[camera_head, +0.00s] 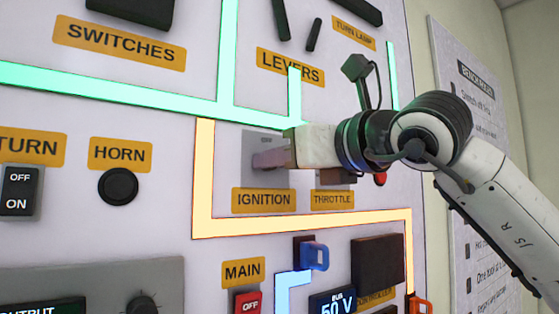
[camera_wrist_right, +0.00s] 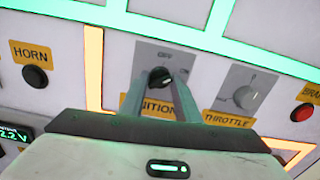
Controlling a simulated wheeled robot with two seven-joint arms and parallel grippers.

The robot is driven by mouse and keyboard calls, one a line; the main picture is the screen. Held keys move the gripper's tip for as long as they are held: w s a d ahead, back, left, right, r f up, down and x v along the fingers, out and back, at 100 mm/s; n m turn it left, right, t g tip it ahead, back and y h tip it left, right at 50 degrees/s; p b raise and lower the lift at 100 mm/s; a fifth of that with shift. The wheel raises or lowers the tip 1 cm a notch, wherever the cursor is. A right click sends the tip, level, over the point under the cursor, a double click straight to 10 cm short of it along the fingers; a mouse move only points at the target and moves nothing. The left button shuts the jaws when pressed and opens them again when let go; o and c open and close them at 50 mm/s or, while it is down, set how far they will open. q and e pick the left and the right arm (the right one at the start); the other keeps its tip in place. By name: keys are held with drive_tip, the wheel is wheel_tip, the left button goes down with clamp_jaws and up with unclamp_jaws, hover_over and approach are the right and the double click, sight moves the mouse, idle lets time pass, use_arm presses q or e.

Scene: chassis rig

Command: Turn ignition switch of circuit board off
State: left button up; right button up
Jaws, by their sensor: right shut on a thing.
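The ignition switch (camera_wrist_right: 160,77) is a dark round knob on a grey plate (camera_wrist_right: 182,57) with OFF and ON marks, above the orange IGNITION label (camera_head: 264,200). My right gripper (camera_wrist_right: 160,82) has its two fingers on either side of the knob and is shut on it. In the head view my right gripper (camera_head: 268,158) reaches the grey plate from the right and hides the knob. The knob's exact pointing direction is hard to tell between the fingers. My left gripper is in neither view.
The throttle knob (camera_wrist_right: 246,97) and a red brake button (camera_wrist_right: 302,112) are to the right of the ignition. The black horn button (camera_head: 118,186) is to its left. A blue connector (camera_head: 312,254) and the red MAIN switch (camera_head: 248,301) are below. Levers (camera_head: 281,20) stick out above.

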drive_tip(key=n, duration=1)
drive_tip(key=shift+n, duration=0.4)
idle(0.4)
drive_tip(key=o, duration=1)
drive_tip(key=shift+d, duration=0.1)
drive_tip(key=b+v, duration=0.2)
drive_tip(key=v, duration=0.8)
